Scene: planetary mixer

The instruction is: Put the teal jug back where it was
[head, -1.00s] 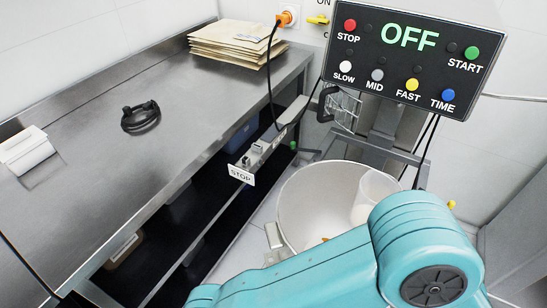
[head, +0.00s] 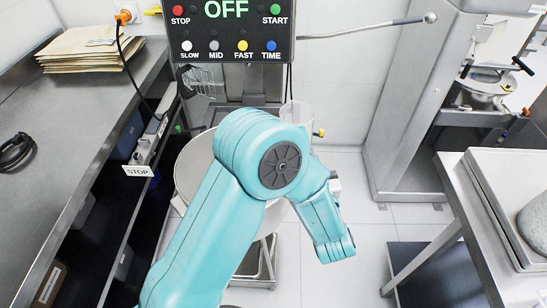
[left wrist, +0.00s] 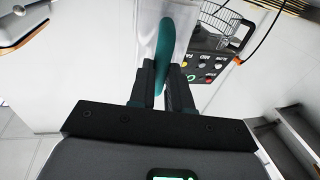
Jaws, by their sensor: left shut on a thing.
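The jug (left wrist: 148,22) is see-through with a teal handle (left wrist: 170,45), at the top of the left wrist view. My left gripper (left wrist: 160,85) is shut on the handle. In the head view the clear upper part of the jug (head: 298,113) shows behind my teal left arm, below and right of the control panel. My arm hides its lower part and the gripper there. Whether the jug is above the mixer bowl (head: 187,165) or beside it, I cannot tell. My right gripper is not in view.
The control panel (head: 228,30) reads OFF. A steel bench (head: 85,120) with envelopes (head: 90,50) and a black ring-shaped item (head: 15,151) is at left. A tall grey machine (head: 410,100) and another bench (head: 455,210) are at right. Tiled floor (head: 350,190) lies open between.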

